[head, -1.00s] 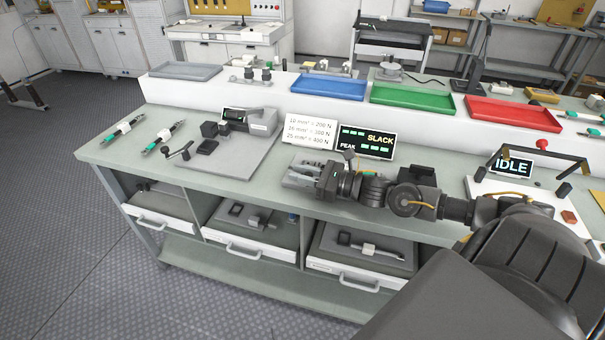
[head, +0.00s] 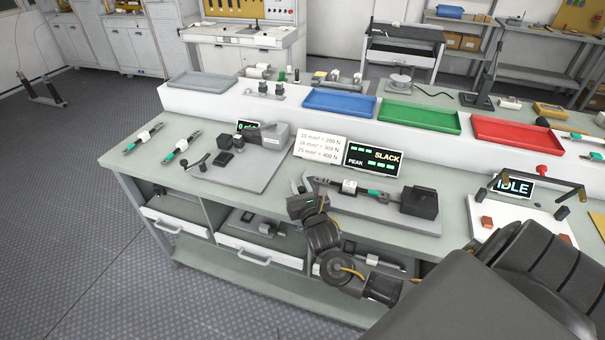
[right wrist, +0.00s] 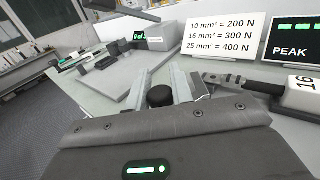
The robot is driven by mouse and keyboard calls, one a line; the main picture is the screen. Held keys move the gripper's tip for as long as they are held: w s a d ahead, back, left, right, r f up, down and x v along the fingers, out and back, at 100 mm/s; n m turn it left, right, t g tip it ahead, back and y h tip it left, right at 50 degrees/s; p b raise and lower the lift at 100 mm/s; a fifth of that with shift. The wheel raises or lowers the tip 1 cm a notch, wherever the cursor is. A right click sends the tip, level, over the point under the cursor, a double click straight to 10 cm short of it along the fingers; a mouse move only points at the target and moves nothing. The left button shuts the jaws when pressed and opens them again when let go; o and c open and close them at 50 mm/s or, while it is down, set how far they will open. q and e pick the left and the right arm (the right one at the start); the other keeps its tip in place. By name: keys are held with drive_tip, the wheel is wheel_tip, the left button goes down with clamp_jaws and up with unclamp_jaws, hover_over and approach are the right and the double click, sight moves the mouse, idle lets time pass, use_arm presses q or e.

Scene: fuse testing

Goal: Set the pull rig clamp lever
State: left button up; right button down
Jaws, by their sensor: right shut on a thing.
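The pull rig (head: 390,218) is a grey base on the bench, with a black block (head: 420,202) at its right end. A dark cable piece with a white tag (head: 349,187) and a green part lies along it. The tag, partly reading 16, also shows in the right wrist view (right wrist: 303,97). The lever's shaft is hidden. My left gripper is out of view.
A display (head: 374,158) reading SLACK and PEAK and a white force card (head: 321,149) stand behind the rig. A second grey fixture (head: 245,170) is to the left. Blue (head: 340,102), green (head: 419,117) and red (head: 517,137) trays line the raised shelf.

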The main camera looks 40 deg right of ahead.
drive_tip(key=m+g+h+p, duration=0.1)
drive_tip(key=p, duration=0.1)
drive_tip(key=w+m+h+p, duration=0.1)
drive_tip(key=h+p, duration=0.1)
drive_tip(key=shift+w+r+m+g+h+p, duration=0.1)
drive_tip(key=shift+r+m+g+h+p, duration=0.2)
drive_tip(key=shift+r+g, duration=0.1)
drive_tip(key=shift+w+d+f+m+g+h+p, duration=0.15)
drive_tip(key=shift+w+m+g+h+p, duration=0.1)
drive_tip(key=shift+m+g+h+p, duration=0.4)
use_arm(q)
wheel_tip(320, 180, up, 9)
drive_tip(key=p, duration=0.1)
use_arm(e)
drive_tip(key=shift+w+d+f+m+g+h, duration=0.15)
drive_tip(key=shift+m+g+h, duration=0.25)
drive_tip(key=shift+h, duration=0.2)
drive_tip(key=shift+w+m+g+h, duration=0.1)
drive_tip(key=shift+m+g+h, duration=0.2)
drive_tip(key=shift+h, duration=0.25)
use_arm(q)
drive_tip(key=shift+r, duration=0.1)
use_arm(e)
drive_tip(key=shift+d, duration=0.1)
drive_tip(key=c, duration=1.2)
unclamp_jaws()
drive_tip(key=shift+c, duration=0.2)
drive_tip(key=shift+f, duration=0.1)
